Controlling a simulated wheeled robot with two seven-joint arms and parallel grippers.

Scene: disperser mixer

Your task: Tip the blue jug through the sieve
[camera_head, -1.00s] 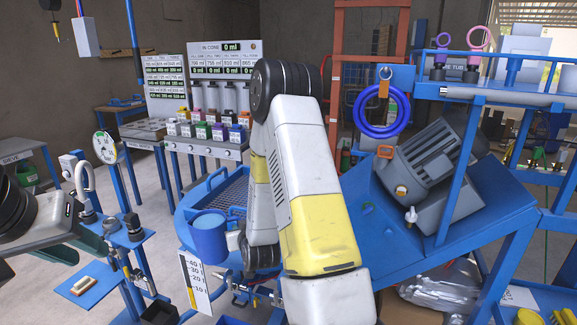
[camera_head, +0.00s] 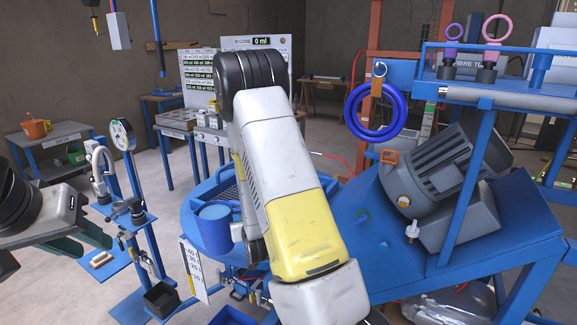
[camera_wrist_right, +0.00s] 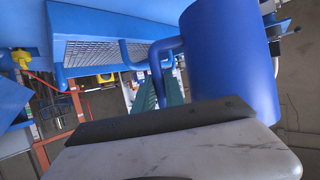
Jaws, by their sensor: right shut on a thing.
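The blue jug (camera_head: 214,232) looks upright in the head view, at the near left part of the round blue tray. The grey mesh of the sieve (camera_head: 228,192) lies just behind it, partly hidden by my right arm. In the right wrist view the jug (camera_wrist_right: 235,65) is large and close, with the sieve mesh (camera_wrist_right: 105,52) beside it. My right gripper (camera_wrist_right: 162,90) has its green fingers shut on the jug's handle; my forearm hides them in the head view. Whether the jug is lifted, I cannot tell. My left gripper (camera_head: 82,240) is open and empty at the left.
A dial post (camera_head: 122,135) and a small blue stand with a black box (camera_head: 160,298) are left of the tray. A striped level scale (camera_head: 193,270) hangs before it. A grey motor (camera_head: 440,175) sits on the blue frame at right. A blue ring (camera_head: 377,112) hangs above.

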